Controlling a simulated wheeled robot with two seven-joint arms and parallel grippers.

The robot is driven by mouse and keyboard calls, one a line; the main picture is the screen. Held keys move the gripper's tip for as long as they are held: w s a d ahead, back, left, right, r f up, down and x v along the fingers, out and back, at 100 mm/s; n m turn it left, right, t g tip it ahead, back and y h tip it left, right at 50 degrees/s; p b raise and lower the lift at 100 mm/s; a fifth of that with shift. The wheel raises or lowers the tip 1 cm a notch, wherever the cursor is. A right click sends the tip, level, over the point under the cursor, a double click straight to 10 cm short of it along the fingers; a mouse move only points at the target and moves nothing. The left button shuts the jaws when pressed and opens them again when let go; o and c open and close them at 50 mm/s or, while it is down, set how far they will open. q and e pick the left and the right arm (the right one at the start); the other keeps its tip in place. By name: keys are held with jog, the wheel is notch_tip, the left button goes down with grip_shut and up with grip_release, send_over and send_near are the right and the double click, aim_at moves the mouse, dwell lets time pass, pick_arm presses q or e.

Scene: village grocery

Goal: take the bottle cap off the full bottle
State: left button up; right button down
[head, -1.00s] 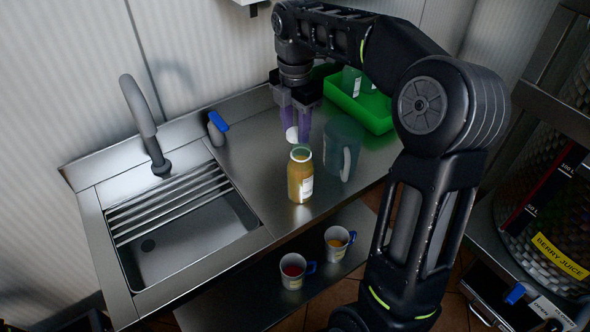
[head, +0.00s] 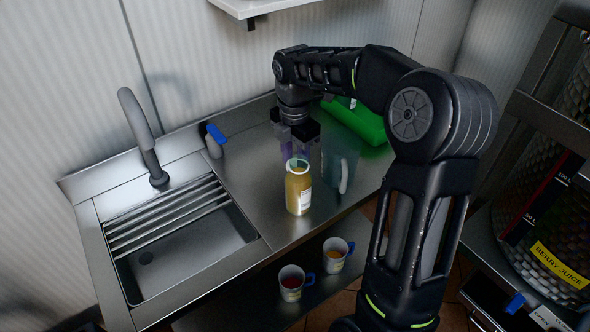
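The full bottle (head: 298,196), yellow-orange with a white label, stands upright on the steel counter. Its mouth shows a pale rim with no cap on it. My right gripper (head: 295,156) points down just behind the bottle, its purple fingers low near the counter. The bottle hides the fingertips, so I cannot tell whether they are open or shut. The white bottle cap is not visible now; the area behind the bottle's top is hidden. My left gripper is not in view.
A clear pitcher (head: 340,168) stands right of the bottle, close to my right gripper. A green crate (head: 362,124) is behind it. A sink (head: 180,245) with a tap (head: 143,130) is on the left. Two mugs (head: 292,282) (head: 337,254) stand on the lower shelf.

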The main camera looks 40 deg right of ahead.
jog(key=shift+f, duration=1.85)
jog(key=shift+f, duration=0.2)
jog(key=c, duration=0.9)
grip_release()
jog(key=shift+r, duration=0.15)
notch_tip(320, 180, up, 12)
jog(key=shift+r, duration=0.1)
